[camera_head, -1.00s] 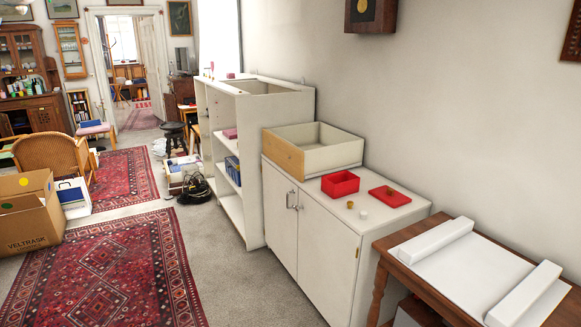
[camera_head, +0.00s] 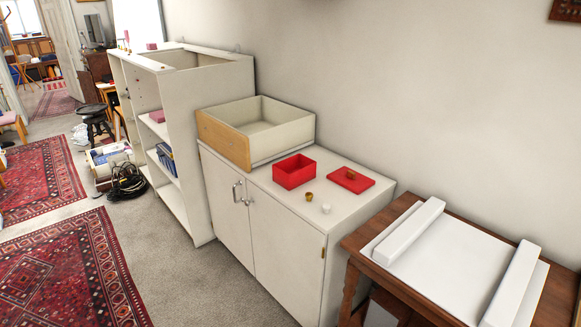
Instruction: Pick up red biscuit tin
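The red biscuit tin (camera_head: 295,172) stands open on top of the white two-door cabinet (camera_head: 281,224). Its flat red lid (camera_head: 350,180) lies apart to its right, with a small brown piece on it. The tin is close in front of an open, empty wooden drawer box (camera_head: 256,133). My gripper is not in view.
A small brown-gold thing (camera_head: 309,197) and a small white one (camera_head: 326,209) lie near the cabinet top's front edge. A brown wooden table (camera_head: 398,283) with a white padded mat (camera_head: 456,262) stands to the right. Grey carpet (camera_head: 190,290) in front is clear.

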